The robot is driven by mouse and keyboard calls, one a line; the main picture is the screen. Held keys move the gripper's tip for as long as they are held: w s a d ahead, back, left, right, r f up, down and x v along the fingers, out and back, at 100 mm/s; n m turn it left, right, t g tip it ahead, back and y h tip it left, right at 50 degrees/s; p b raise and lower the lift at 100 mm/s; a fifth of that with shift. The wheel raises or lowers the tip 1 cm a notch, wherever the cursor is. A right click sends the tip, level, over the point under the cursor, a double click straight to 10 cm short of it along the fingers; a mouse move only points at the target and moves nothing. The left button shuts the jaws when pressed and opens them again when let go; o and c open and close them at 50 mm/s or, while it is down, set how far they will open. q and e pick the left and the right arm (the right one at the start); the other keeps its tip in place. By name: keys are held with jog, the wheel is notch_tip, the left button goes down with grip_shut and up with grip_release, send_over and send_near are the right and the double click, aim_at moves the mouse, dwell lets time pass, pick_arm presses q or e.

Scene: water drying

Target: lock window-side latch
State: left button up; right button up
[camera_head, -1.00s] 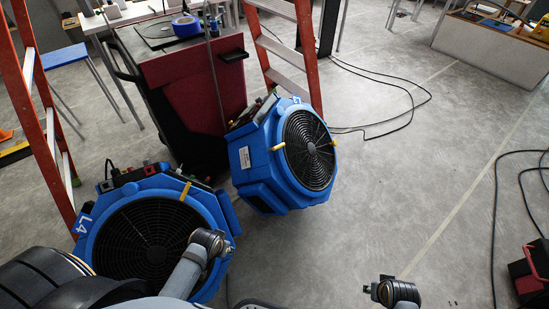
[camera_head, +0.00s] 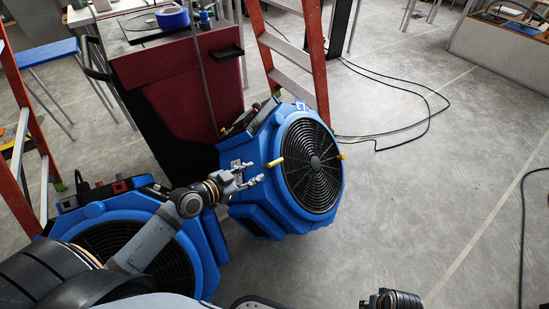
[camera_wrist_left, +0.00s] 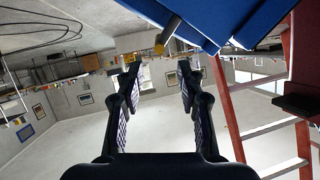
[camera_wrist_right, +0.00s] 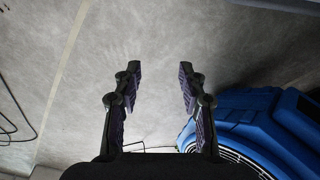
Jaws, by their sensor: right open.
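The blue fan (camera_head: 258,203) with a black round grille (camera_head: 311,166) stands tilted at the centre of the head view. It has two yellow latches at the grille's rim, a left one (camera_head: 274,162) and a right one (camera_head: 341,156). I cannot tell which is window-side. My left gripper (camera_head: 254,172) is open and empty, just left of the left latch, apparently apart from it. In the left wrist view a yellow-ended latch (camera_wrist_left: 165,39) shows above the open fingers (camera_wrist_left: 160,80), below the blue casing (camera_wrist_left: 200,15). My right gripper (camera_wrist_right: 160,80) is open and empty over bare floor.
A second blue fan (camera_head: 206,250) lies partly under my left arm. A red-black cabinet (camera_head: 180,95) and an orange ladder (camera_head: 316,60) stand behind the fans. Black cables (camera_head: 400,90) lie on the floor. The floor at the right is mostly clear.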

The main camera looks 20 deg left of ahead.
aim_at(272, 163)
pick_arm(q)
jog(key=b+x, duration=0.2)
jog(key=x, duration=0.7)
jog(key=shift+f, duration=0.1)
jog(key=shift+w+d+f, duration=0.2)
jog(key=shift+w+d, duration=0.05)
jog(key=shift+w, duration=0.25)
pick_arm(e)
notch_tip(272, 163, up, 7)
jog(key=a, duration=0.1)
jog(key=shift+s+a, duration=0.3)
jog(key=shift+a, duration=0.05)
